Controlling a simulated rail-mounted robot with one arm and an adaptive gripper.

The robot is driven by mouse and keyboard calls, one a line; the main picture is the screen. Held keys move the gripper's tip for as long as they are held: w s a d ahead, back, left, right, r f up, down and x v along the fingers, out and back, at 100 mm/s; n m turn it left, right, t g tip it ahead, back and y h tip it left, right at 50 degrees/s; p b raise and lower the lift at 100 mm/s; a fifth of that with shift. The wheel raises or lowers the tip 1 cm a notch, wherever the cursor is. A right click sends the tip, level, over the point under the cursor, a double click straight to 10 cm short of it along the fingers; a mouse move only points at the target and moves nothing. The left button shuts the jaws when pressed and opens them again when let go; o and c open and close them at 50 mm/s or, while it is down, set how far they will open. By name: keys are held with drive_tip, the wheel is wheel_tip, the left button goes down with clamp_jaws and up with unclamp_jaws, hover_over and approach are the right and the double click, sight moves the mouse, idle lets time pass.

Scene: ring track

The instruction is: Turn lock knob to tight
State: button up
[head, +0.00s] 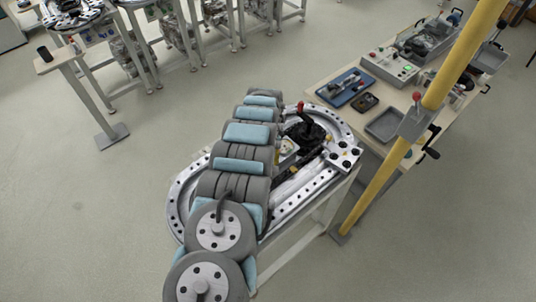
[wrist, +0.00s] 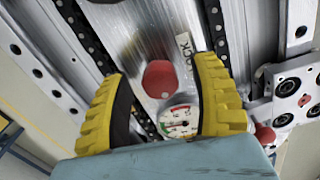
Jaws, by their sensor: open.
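In the wrist view a red rounded knob (wrist: 160,79) sits on a silver metal plate, next to the printed word LOCK (wrist: 185,46). I take it to be the lock knob. My gripper (wrist: 163,84) is open, with one yellow finger on each side of the knob and visible gaps between. I cannot tell the height of the fingertips above the plate. A round dial (wrist: 181,122) with green and red marks lies just below the knob, partly hidden by my gripper. In the head view my arm hides the knob and most of my gripper.
The oval ring track (head: 176,203) stands on a frame. A black lever unit (head: 307,130) with a red top rises from its far part. Another red knob (wrist: 265,134) is at right in the wrist view. A yellow post (head: 380,185) stands beside a workbench (head: 333,85) with trays.

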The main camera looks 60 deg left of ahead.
wheel_tip(320, 180, up, 12)
idle(0.9)
idle(0.6)
